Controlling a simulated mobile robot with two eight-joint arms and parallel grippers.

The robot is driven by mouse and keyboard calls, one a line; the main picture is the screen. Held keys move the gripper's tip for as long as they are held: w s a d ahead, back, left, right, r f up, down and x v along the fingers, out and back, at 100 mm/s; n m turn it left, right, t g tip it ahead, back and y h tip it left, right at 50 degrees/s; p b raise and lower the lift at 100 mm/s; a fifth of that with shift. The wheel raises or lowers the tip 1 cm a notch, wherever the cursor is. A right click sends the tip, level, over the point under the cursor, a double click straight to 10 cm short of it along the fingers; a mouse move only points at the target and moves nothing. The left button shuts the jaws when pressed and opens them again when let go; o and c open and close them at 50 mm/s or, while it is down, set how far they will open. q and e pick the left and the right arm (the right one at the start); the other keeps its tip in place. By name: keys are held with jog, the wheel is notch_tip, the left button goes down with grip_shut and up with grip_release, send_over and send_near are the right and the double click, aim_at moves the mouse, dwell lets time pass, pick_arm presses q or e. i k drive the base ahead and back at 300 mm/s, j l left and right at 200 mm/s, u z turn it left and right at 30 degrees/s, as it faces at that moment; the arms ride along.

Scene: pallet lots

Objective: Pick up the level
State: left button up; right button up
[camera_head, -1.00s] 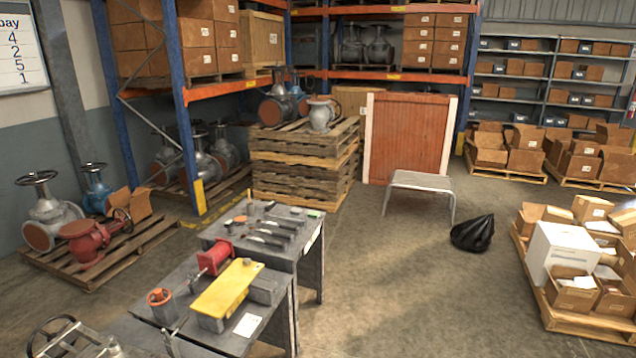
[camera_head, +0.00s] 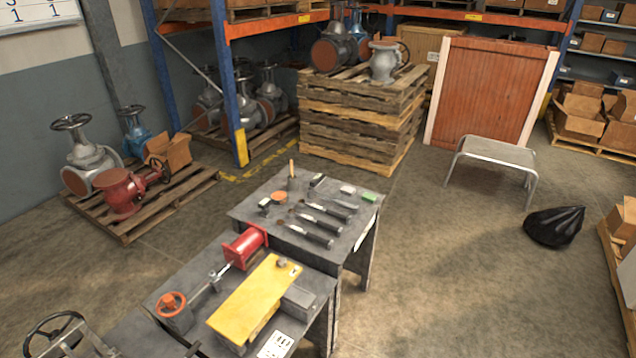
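I cannot make out a level for certain. Several slim tools with dark handles (camera_head: 305,236) lie side by side on the far grey workbench (camera_head: 250,214). Small items lie around them, among them a green-topped block (camera_head: 370,196) and an orange-topped round piece (camera_head: 279,197). Neither of my grippers is in view.
A pallet with valves (camera_head: 125,190) stands at the left. Stacked pallets (camera_head: 360,115) stand behind the benches. A metal stool (camera_head: 495,154) and a black bag (camera_head: 555,227) are at the right. The floor between the benches and the stool is clear.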

aim_at(318, 179)
jog(key=i+l, duration=0.1)
jog(key=l, duration=0.25)
jog(key=i+l, duration=0.15)
jog(key=l, duration=0.15)
jog(key=i+l, duration=0.1)
jog(key=l, duration=0.25)
jog(key=i+l, duration=0.9)
jog(key=i+j+z, duration=0.1)
jog(key=i, duration=1.35)
